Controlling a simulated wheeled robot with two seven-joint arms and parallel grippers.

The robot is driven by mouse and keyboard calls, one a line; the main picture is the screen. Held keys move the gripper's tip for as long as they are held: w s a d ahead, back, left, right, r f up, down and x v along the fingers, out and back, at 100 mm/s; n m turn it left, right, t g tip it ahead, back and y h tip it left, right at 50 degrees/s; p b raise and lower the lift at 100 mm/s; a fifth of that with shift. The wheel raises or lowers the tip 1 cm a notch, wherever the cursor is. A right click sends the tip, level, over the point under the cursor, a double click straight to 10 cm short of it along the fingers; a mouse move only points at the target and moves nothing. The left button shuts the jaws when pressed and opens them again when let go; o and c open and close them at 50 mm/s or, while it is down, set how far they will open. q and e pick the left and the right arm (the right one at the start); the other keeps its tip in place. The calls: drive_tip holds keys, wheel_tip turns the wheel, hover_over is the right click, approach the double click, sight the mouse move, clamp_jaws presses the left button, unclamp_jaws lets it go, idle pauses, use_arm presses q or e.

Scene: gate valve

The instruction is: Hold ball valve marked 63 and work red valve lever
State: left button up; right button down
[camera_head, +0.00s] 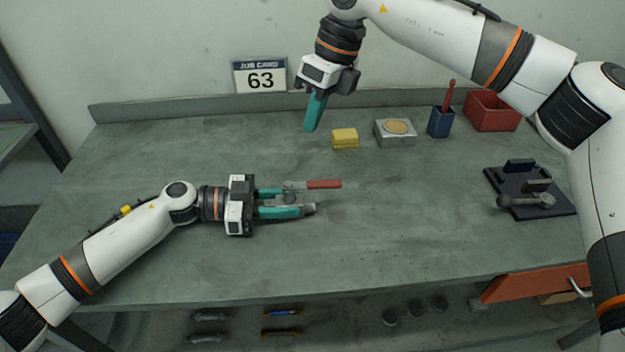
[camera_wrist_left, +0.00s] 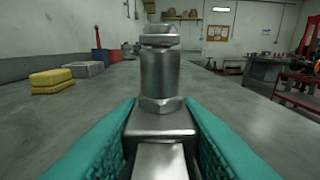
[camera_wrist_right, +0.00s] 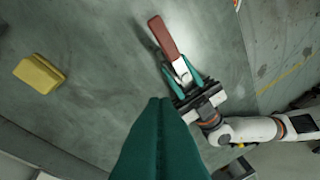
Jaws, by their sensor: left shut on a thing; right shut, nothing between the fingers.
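The metal ball valve (camera_wrist_left: 160,75) lies between the teal fingers of my left gripper (camera_head: 283,202), which is shut on it just above the bench. Part of its body is hidden by the fingers, and no marking is readable on it. Its red lever (camera_head: 324,184) extends to the right, beside the valve body and roughly in line with my fingers. The lever also shows in the right wrist view (camera_wrist_right: 163,38). My right gripper (camera_head: 313,124) is shut and empty, pointing down above the back of the bench, apart from the lever. A job card (camera_head: 260,76) reads 63.
Along the back stand a yellow sponge (camera_head: 345,139), a grey box with a tan disc (camera_head: 396,139), a blue cup (camera_head: 439,124) and a red bin (camera_head: 491,111). A dark tray (camera_head: 561,207) with metal parts lies at right.

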wheel_tip(320, 180, down, 7)
drive_tip(key=s+d+n+h, duration=0.1)
drive_tip(key=d+h, duration=0.1)
drive_tip(key=h, duration=0.1)
drive_tip(key=shift+s, duration=0.15)
idle(0.4)
drive_tip(key=shift+f, duration=0.2)
idle(1.8)
drive_tip(key=shift+f, duration=1.95)
drive_tip(key=shift+s+d, duration=0.1)
drive_tip(key=shift+s, duration=0.1)
